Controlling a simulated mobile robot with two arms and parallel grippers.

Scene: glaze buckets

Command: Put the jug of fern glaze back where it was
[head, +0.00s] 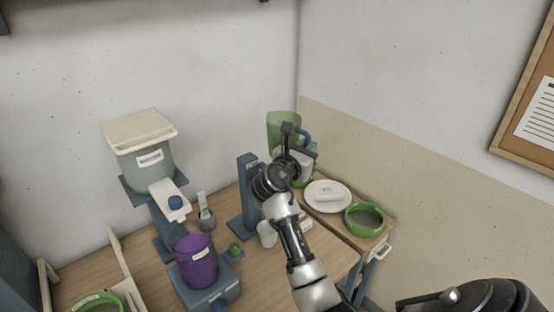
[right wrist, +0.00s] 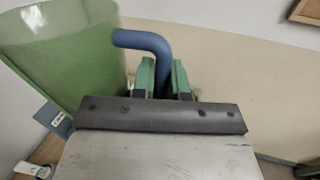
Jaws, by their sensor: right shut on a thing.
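The fern glaze jug (head: 282,123) is a green, see-through vessel with a blue handle (head: 304,136), at the back corner of the table. My right gripper (head: 292,152) is in front of it and hides much of its lower part. In the right wrist view the jug (right wrist: 60,60) fills the left side. The green fingers of the right gripper (right wrist: 163,80) are shut on the downward part of its blue handle (right wrist: 148,40). The jug looks about upright. Its base is hidden, so I cannot tell whether it touches anything. My left gripper is not in view.
A blue-grey stand (head: 246,198) rises left of the gripper. A lidded bucket (head: 143,160) stands on another stand, with a purple container (head: 196,262) on a blue base lower down. A white plate (head: 340,203) and a green-rimmed dish (head: 365,220) lie at the right.

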